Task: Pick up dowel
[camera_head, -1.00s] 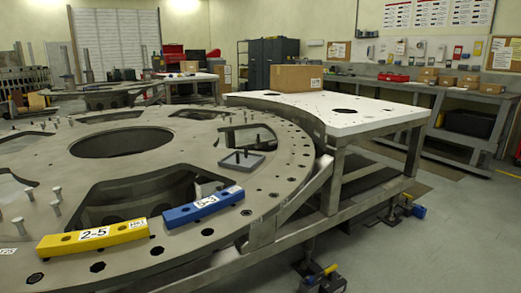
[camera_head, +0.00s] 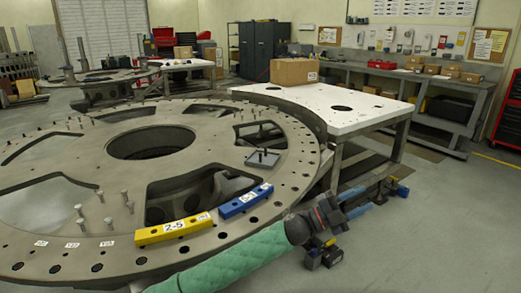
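Several grey metal dowel-like pins stand upright on the large round turret plate (camera_head: 290,165). One cluster is at the left front, including a pin (camera_head: 80,211) and another pin (camera_head: 125,197). A small square grey tray (camera_head: 254,160) with an upright pin lies on the plate's right side. My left gripper (camera_head: 363,201) comes in on the green-sleeved arm from the bottom. It is beyond the plate's right front edge, pointing right, away from the pins. Its two blue fingers appear apart, with nothing seen between them. My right gripper is out of view.
A yellow block (camera_head: 173,229) marked 2-5 and a blue block (camera_head: 246,201) lie on the plate's front rim. A white-topped table (camera_head: 350,118) with a cardboard box (camera_head: 295,71) adjoins the plate behind. Open floor (camera_head: 440,235) lies at right.

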